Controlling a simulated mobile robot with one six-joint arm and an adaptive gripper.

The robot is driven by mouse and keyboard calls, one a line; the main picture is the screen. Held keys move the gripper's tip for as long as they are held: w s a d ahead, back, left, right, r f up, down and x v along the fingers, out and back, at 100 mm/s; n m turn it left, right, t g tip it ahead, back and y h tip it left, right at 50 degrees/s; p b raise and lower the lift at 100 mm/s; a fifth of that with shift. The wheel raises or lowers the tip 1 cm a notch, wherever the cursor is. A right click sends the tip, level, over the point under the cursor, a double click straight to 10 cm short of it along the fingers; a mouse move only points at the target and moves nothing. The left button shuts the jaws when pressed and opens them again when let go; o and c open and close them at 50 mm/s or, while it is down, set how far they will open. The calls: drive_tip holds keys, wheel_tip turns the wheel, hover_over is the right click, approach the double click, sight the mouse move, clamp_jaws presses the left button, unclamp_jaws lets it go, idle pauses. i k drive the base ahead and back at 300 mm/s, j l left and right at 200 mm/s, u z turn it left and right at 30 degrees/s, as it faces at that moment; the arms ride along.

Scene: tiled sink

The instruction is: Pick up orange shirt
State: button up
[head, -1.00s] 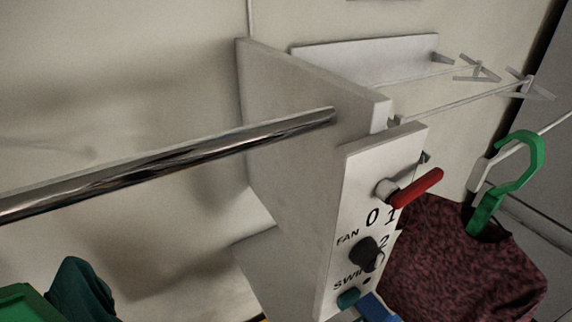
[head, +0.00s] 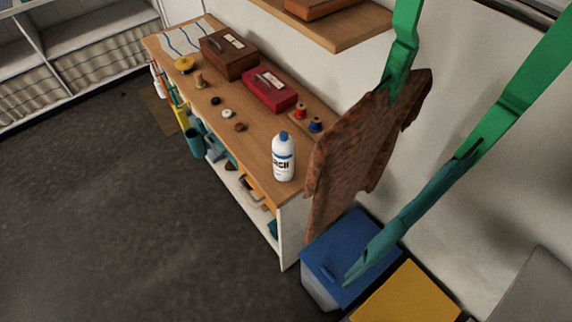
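An orange-brown mottled shirt (head: 345,145) hangs from a green hanger (head: 402,50) right of the middle in the head view. It is seen nearly edge-on, beside the right end of the wooden counter. My gripper is not in view.
A teal garment (head: 420,210) hangs on another green hanger (head: 515,95) at right. Blue (head: 350,245) and yellow (head: 408,295) lidded bins stand below. The wooden counter (head: 255,130) holds a white bottle (head: 283,158), a red box (head: 270,92) and a brown box (head: 229,55). Dark floor (head: 130,210) is clear at left.

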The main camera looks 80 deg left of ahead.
sight(352, 156)
drive_tip(key=u, duration=2.15)
drive_tip(key=k+j+z, duration=0.1)
drive_tip(key=j+z, duration=0.35)
